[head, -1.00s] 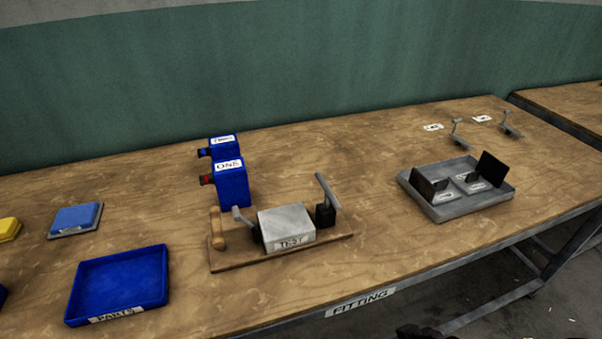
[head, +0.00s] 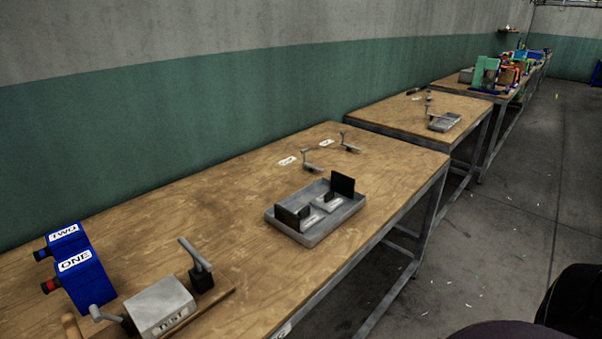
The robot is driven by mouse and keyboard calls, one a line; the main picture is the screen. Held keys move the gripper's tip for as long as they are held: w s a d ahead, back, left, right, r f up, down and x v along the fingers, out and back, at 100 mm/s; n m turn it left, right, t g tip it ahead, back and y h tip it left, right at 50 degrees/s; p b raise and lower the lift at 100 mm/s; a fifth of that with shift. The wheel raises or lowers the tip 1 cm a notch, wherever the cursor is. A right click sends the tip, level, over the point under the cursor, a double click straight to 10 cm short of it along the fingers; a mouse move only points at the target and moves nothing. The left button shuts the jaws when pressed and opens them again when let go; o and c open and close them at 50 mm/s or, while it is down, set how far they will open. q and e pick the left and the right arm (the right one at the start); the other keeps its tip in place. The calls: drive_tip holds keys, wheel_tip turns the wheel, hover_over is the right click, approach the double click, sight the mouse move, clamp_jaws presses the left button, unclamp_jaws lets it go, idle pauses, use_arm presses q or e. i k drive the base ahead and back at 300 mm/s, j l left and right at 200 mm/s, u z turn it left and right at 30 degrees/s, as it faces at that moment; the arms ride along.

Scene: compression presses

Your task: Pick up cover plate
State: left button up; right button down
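Two dark flat plates stand upright in a grey tray (head: 353,211) on the wooden bench. One dark plate (head: 343,184) is at the tray's back right, the other (head: 287,217) at its left. Small labels lie in the tray; I cannot read them, so I cannot tell which piece is the cover plate. Neither of my grippers is in view.
Blue boxes labelled ONE (head: 88,283) and TWO (head: 66,240) stand at the left. A grey TEST block (head: 160,306) with levers is at the front. Two small grey levers (head: 312,164) stand behind the tray.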

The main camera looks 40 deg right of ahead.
sight(310, 216)
drive_tip(key=k+z, duration=0.1)
drive_tip(key=z, duration=0.35)
drive_tip(key=k+z, duration=0.1)
drive_tip(key=z, duration=0.35)
drive_tip(key=k+z, duration=0.1)
drive_tip(key=z, duration=0.35)
